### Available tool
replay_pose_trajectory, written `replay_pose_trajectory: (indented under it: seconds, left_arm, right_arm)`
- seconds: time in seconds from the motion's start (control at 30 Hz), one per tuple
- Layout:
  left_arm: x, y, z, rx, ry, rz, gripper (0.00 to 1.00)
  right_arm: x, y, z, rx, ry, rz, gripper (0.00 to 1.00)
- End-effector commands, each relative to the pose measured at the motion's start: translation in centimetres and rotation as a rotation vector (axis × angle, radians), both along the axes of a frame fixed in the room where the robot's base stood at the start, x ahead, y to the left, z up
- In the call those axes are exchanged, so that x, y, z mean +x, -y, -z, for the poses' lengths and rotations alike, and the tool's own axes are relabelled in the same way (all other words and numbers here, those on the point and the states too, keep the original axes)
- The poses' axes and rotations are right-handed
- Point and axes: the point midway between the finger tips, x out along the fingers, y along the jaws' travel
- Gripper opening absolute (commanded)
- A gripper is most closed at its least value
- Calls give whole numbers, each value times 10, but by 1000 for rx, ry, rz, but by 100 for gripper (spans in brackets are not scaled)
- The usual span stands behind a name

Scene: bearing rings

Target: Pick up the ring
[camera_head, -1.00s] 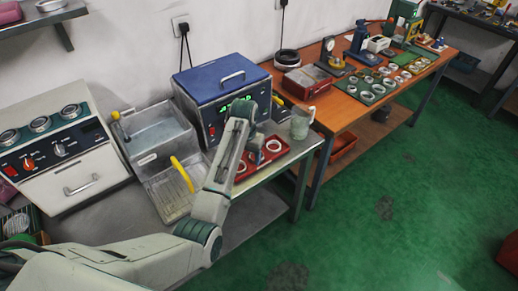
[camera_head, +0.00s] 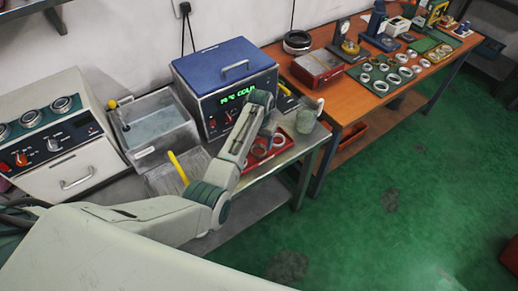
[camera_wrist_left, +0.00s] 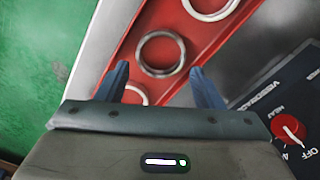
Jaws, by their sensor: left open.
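A red tray (camera_head: 287,147) lies on the grey bench in front of the blue-lidded box, with light metal rings in it. In the left wrist view the red tray (camera_wrist_left: 118,48) holds a middle ring (camera_wrist_left: 182,55), a ring (camera_wrist_left: 210,16) cut by the top edge, and a third ring (camera_wrist_left: 137,88) partly hidden near the left finger. My left gripper (camera_wrist_left: 160,68) is open, its two blue fingers over the tray with the middle ring ahead between their tips. Nothing is between the fingers. In the head view my left arm partly covers the tray. My right gripper is not in view.
The blue-lidded box (camera_head: 223,66) with a green display stands behind the tray. A beaker (camera_head: 306,121) stands right of the tray. A basin (camera_head: 160,128) is at the left. An orange table (camera_head: 345,108) holds more rings and tools.

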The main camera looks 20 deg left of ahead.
Motion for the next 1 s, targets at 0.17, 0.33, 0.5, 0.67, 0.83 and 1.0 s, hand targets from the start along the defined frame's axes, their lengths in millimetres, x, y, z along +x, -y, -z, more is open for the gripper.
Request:
replay_pose_trajectory:
  seconds: [0.17, 0.33, 0.5, 0.67, 0.83, 1.0]
  left_arm:
    - [-1, -1, 22, 0, -3, 0, 61]
    - [0, -1, 32, 0, 1, -1, 61]
    - [0, -1, 33, 0, 1, -1, 61]
    - [0, -1, 33, 0, 1, 0, 35]
    - [0, -1, 32, 0, 1, 0, 33]
    - [0, -1, 29, 0, 2, 0, 33]
  right_arm:
    - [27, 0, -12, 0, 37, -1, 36]
    - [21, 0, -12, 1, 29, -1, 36]
    - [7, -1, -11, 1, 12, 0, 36]
    - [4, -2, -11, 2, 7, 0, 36]
    - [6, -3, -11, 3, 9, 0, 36]
    - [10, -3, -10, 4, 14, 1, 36]
